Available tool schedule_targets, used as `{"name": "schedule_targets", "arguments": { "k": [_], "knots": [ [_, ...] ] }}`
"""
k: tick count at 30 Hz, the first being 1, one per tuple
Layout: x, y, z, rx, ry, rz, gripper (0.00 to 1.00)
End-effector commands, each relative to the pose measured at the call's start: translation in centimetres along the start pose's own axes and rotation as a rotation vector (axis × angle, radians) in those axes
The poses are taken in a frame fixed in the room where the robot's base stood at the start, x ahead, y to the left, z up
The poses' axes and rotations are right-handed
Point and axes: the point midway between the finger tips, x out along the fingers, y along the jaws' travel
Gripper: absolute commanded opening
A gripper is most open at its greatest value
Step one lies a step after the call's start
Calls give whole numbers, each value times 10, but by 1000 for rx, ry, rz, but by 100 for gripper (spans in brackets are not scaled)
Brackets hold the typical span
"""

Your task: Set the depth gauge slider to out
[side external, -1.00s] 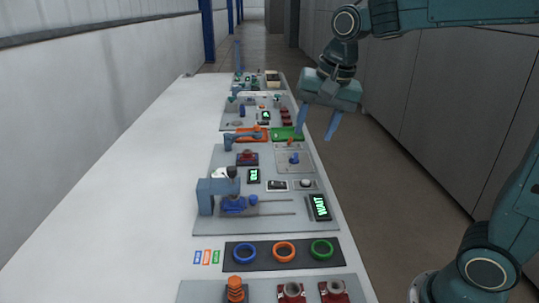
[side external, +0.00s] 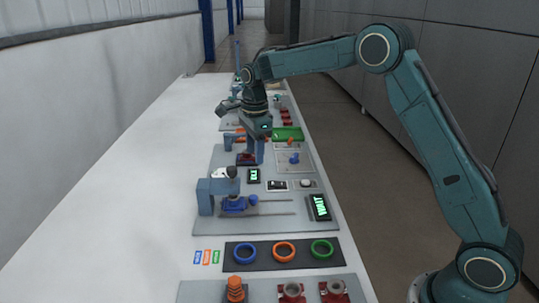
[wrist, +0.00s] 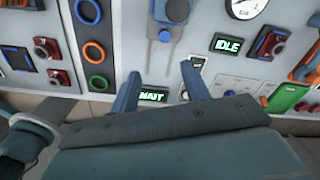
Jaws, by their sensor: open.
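A blue carriage (side external: 234,206) sits at the left end of two thin rails (side external: 276,207), beneath a grey-blue bracket (side external: 204,196), with a blue knob (side external: 253,200) beside it. This looks like the depth gauge slider, but I see no readable label. In the wrist view the blue carriage (wrist: 172,11) is at the top edge, with its rails pointing down toward my gripper (wrist: 160,76). My gripper is open and empty, its fingers apart. In the side view my gripper (side external: 255,157) hangs over the panel, farther back than the carriage.
A green WAIT display (side external: 320,207) stands near the rails' right end. An IDLE display (wrist: 227,44) and a round dial (wrist: 246,6) sit beside the carriage. A smaller plate holds another blue knob (side external: 294,159). Coloured rings (side external: 284,252) lie in front. The white table's left side is clear.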

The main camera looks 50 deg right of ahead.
Motion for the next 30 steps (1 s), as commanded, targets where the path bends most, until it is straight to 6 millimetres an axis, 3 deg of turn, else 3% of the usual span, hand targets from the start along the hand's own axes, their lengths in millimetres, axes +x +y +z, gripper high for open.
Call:
{"name": "schedule_targets", "arguments": {
  "k": [6, 20, 30],
  "knots": [
    [24, -14, 3, 113, 10, 24, 46],
    [34, -15, 3, 128, 12, 27, 46],
    [74, -14, 3, 127, 13, 30, 46]
  ]
}}
